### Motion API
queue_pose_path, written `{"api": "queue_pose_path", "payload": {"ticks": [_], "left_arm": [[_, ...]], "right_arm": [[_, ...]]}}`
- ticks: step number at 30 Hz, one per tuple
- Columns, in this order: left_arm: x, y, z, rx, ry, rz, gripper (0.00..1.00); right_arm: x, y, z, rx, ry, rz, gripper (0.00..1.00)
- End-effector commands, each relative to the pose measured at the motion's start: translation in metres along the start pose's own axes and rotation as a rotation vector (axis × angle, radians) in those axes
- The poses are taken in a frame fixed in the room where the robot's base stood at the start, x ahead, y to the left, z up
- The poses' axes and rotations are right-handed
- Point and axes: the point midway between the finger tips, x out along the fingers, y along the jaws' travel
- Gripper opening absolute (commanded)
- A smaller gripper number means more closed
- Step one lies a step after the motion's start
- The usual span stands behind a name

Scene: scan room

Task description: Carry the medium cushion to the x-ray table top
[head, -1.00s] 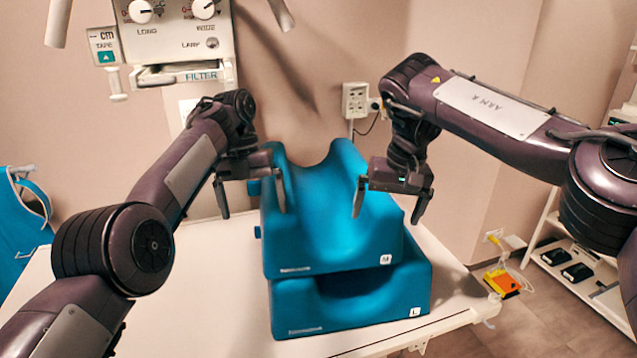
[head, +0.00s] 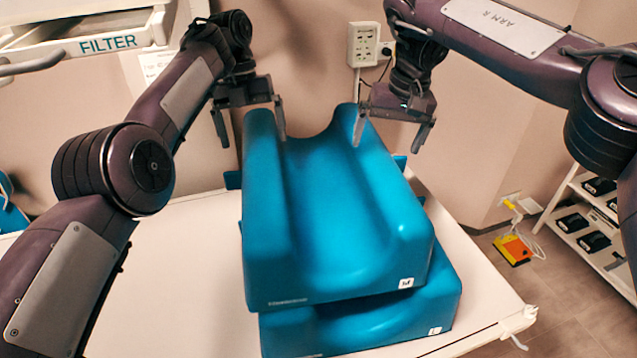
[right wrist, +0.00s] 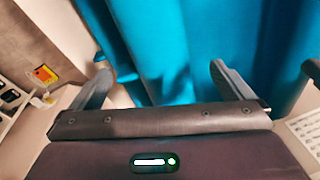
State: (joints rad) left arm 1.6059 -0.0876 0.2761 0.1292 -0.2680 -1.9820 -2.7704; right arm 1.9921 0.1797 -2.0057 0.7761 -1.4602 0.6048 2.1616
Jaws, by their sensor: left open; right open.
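The medium cushion (head: 335,225) is a blue cradle-shaped block marked M. It lies on top of a similar, larger cushion marked L (head: 390,318). Both rest on a white table top (head: 180,270). My left gripper (head: 250,138) is open at the far left end of the medium cushion, its fingers on either side of the raised left wall. My right gripper (head: 390,138) is open by the far right wall. Blue cushion surface fills the space beyond and between its fingers (right wrist: 160,88) in the right wrist view. I cannot tell whether any finger touches.
A machine panel with a FILTER label (head: 108,43) hangs at upper left. A wall socket (head: 363,44) is behind the cushions. A shelf trolley (head: 590,215) and an orange-yellow item (head: 512,249) on the floor stand at right. The table is bare left of the cushions.

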Motion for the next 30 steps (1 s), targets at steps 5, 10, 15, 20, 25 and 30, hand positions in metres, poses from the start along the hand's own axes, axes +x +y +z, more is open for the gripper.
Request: {"api": "queue_pose_path", "payload": {"ticks": [5, 10, 15, 20, 25, 30], "left_arm": [[0.003, 0.000, 0.000, 0.000, 0.002, 0.000, 1.00], [0.013, 0.000, 0.000, 0.003, 0.007, -0.001, 1.00], [0.028, 0.000, 0.000, 0.001, 0.002, -0.003, 1.00], [0.052, 0.000, 0.000, 0.002, 0.004, -0.002, 1.00], [0.071, 0.000, 0.000, 0.001, 0.003, 0.000, 1.00], [0.078, 0.000, 0.000, 0.000, 0.002, -0.001, 1.00]], "right_arm": [[0.002, 0.000, 0.000, 0.000, -0.001, 0.000, 1.00], [0.013, 0.000, 0.000, 0.000, -0.003, -0.001, 1.00], [0.028, 0.000, 0.000, 0.001, -0.002, -0.002, 1.00], [0.052, 0.000, 0.001, 0.001, -0.003, -0.002, 1.00], [0.071, 0.000, 0.000, 0.001, -0.002, -0.001, 1.00], [0.078, 0.000, 0.000, 0.000, 0.000, 0.000, 1.00]]}}
